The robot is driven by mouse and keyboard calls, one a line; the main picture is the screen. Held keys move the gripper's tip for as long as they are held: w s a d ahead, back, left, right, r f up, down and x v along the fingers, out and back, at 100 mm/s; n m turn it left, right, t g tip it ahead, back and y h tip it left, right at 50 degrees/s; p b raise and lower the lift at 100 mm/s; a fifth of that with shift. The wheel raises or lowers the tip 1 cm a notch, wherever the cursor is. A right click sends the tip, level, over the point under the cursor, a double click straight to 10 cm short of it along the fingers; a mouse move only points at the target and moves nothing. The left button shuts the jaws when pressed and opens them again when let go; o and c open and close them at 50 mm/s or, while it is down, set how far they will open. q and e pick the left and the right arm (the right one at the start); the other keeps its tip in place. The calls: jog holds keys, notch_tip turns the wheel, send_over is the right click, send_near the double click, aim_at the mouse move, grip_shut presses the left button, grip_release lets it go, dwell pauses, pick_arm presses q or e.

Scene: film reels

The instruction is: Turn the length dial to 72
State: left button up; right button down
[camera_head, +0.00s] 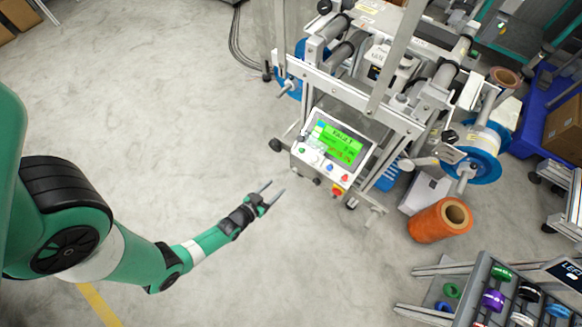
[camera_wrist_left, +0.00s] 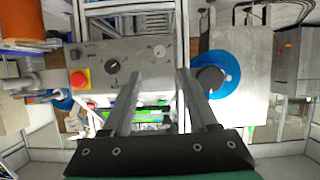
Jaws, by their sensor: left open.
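The control panel (camera_head: 330,148) with a lit green screen (camera_head: 340,142) stands on the machine's front in the head view. Its grey face also shows in the left wrist view (camera_wrist_left: 135,53), with a dark pointer dial (camera_wrist_left: 112,67), a small dark knob (camera_wrist_left: 77,54), a pale dial (camera_wrist_left: 159,52) and a red button (camera_wrist_left: 79,79). I cannot read any label or number, so which is the length dial is unclear. My left gripper (camera_head: 274,190) is open and empty, below and left of the panel, apart from it. Its fingers (camera_wrist_left: 160,73) show in the wrist view. My right gripper is out of sight.
The machine frame (camera_head: 350,95) and rollers stand behind the panel. A rack with coloured rolls (camera_head: 492,298) is at lower right. The floor (camera_head: 150,130) left of the machine is clear.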

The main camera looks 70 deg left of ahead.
aim_at(294, 171)
pick_arm(q)
jog(key=b+x, duration=0.5)
jog(key=x, duration=0.5)
jog(key=shift+w+f, duration=0.15)
jog(key=shift+w+a, duration=0.25)
jog(key=shift+w, duration=0.1)
grip_shut()
